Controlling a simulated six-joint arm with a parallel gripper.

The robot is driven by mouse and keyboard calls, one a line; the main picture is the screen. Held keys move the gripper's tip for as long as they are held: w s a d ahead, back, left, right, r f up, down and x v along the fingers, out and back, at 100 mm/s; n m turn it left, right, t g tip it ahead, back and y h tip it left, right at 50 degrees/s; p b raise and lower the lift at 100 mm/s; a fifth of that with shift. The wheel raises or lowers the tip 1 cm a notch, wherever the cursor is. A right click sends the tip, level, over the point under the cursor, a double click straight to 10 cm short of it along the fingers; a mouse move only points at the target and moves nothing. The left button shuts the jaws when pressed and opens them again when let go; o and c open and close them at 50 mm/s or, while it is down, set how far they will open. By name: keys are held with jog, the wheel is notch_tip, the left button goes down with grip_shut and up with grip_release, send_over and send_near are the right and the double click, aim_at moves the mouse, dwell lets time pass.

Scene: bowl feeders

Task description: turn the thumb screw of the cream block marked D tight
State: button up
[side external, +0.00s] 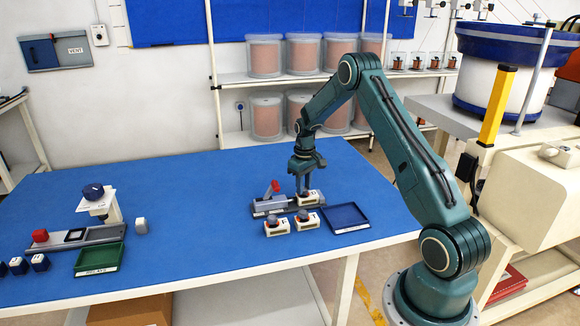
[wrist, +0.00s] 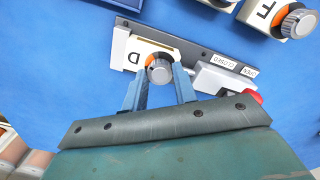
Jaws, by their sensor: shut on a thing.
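The cream block marked D (wrist: 133,57) sits in a grey fixture (wrist: 195,50) on the blue table. Its grey knurled thumb screw (wrist: 158,69) has an orange ring partly showing beside it. In the wrist view, the two blue fingers of my gripper (wrist: 160,80) stand on either side of the thumb screw and are shut on it. In the side view, my gripper (side external: 304,188) points down at the block (side external: 316,197) at the right end of the fixture, and the thumb screw is mostly hidden by the fingers there.
Two more cream blocks with screws (side external: 277,227) (side external: 308,221) stand in front of the fixture. A dark blue tray (side external: 345,229) lies to their right. The fixture has a red lever (side external: 274,186).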

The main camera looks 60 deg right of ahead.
jog(key=m, duration=0.6)
jog(key=shift+m, duration=0.3)
jog(key=m, duration=0.6)
jog(key=shift+r, duration=0.1)
jog(key=o, duration=1)
notch_tip(320, 180, up, 14)
jog(key=shift+f, duration=0.1)
dwell(0.4)
